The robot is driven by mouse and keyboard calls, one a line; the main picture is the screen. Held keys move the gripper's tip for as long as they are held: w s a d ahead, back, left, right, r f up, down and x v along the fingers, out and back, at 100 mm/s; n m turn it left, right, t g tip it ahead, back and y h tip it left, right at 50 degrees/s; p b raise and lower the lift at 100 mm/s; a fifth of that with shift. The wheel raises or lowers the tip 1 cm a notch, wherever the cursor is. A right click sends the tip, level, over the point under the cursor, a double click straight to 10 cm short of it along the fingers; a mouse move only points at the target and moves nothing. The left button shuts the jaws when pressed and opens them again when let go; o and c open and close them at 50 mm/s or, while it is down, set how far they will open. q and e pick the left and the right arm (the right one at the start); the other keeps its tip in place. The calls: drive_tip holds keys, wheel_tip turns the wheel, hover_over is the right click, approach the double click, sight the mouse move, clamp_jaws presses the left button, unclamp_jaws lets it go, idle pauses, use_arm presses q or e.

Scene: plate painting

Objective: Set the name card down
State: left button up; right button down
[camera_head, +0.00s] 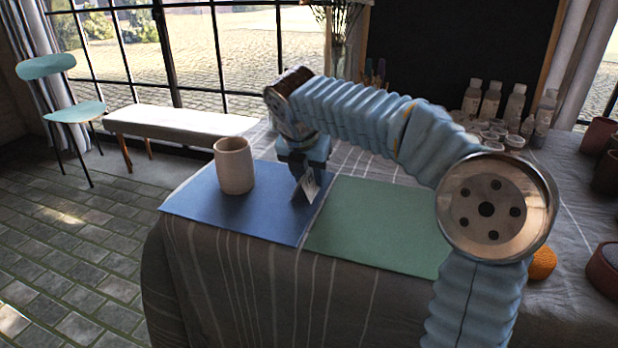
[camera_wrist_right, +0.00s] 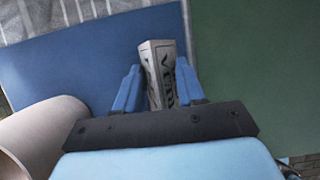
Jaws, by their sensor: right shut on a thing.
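The name card (camera_head: 306,187) is a small white folded card with dark lettering. My right gripper (camera_head: 301,178) is shut on it, over the right part of the blue mat (camera_head: 250,215). In the right wrist view the card (camera_wrist_right: 160,75) stands between the two blue fingers of my right gripper (camera_wrist_right: 158,90), with its printed side partly showing. The card's lower edge appears at or close to the mat; I cannot tell whether it touches. My left gripper is not in view.
A cream cup (camera_head: 234,165) stands on the blue mat, left of the card. A green mat (camera_head: 378,225) lies to the right, mostly bare. Paint bottles (camera_head: 490,100) and small pots are at the back right. An orange (camera_head: 542,262) lies beside my right arm.

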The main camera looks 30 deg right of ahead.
drive_tip(key=c, duration=0.6)
unclamp_jaws()
drive_tip(key=shift+f, duration=0.2)
drive_tip(key=shift+c, duration=0.2)
drive_tip(key=p+v, duration=0.2)
drive_tip(key=v, duration=1)
drive_tip(key=shift+p, duration=0.35)
